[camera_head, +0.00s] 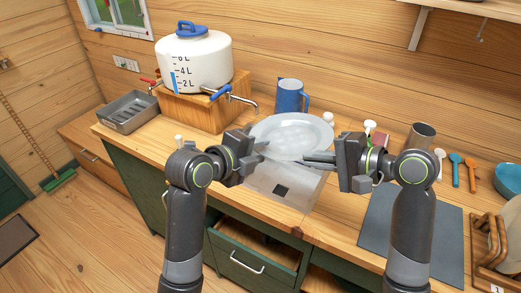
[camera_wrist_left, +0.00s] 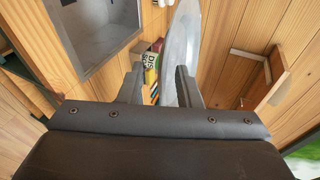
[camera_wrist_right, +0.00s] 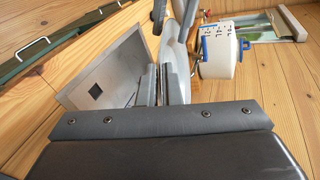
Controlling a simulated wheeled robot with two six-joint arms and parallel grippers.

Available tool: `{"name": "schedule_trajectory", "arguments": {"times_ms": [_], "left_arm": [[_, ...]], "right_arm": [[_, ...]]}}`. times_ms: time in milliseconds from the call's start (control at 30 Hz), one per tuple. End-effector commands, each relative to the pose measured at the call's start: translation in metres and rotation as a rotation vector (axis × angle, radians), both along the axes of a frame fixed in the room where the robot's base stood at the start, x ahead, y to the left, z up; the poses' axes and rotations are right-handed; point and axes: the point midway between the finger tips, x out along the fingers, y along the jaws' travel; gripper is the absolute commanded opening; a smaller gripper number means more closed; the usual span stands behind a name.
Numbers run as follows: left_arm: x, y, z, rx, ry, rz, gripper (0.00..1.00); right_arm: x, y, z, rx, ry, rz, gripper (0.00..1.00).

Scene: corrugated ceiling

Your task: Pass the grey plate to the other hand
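The grey plate (camera_head: 292,128) is held up over the sink, its face tilted a little toward the head camera. My right gripper (camera_head: 318,158) is at the plate's near right edge. In the right wrist view its fingers (camera_wrist_right: 160,85) are close together on the rim of the plate (camera_wrist_right: 176,55). My left gripper (camera_head: 260,147) is at the plate's left edge. In the left wrist view its fingers (camera_wrist_left: 158,85) are wide apart, and the plate (camera_wrist_left: 181,50) shows edge-on beside the right-hand finger. Whether that finger touches the plate is unclear.
The steel sink (camera_head: 262,177) lies below the plate. A blue mug (camera_head: 290,95) stands behind it. A water tank (camera_head: 196,62) on a wooden block is at the back left, beside a metal tray (camera_head: 130,112). A grey mat (camera_head: 440,225) lies at right. A drawer (camera_head: 250,262) is open in front.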

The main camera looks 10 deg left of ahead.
Motion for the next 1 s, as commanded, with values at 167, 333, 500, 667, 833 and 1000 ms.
{"name": "schedule_trajectory", "arguments": {"times_ms": [167,333,500,667,833,1000], "left_arm": [[0.0092,-0.0059,-0.0049,0.0,0.0,-0.001,0.31],[0.0108,-0.0068,-0.0055,-0.001,-0.001,0.0,0.31],[0.0107,-0.0066,-0.0054,-0.001,-0.001,0.0,0.27],[0.0106,-0.0065,-0.0054,0.0,0.0,0.0,0.06],[0.0105,-0.0064,-0.0056,0.0,0.0,0.0,0.0],[0.0106,-0.0065,-0.0043,-0.002,-0.003,0.0,0.0]], "right_arm": [[0.0,0.0004,0.0013,0.001,-0.004,0.001,0.0],[0.0,0.0004,0.0013,0.002,-0.003,0.0,0.0],[0.0,0.0004,0.0013,0.001,-0.004,0.001,0.0],[0.0,0.0004,0.0013,0.001,-0.004,0.001,0.0],[0.0001,0.0004,0.0015,0.002,-0.004,0.001,0.0],[0.0001,0.0003,0.0015,0.003,-0.004,0.0,0.15]]}}
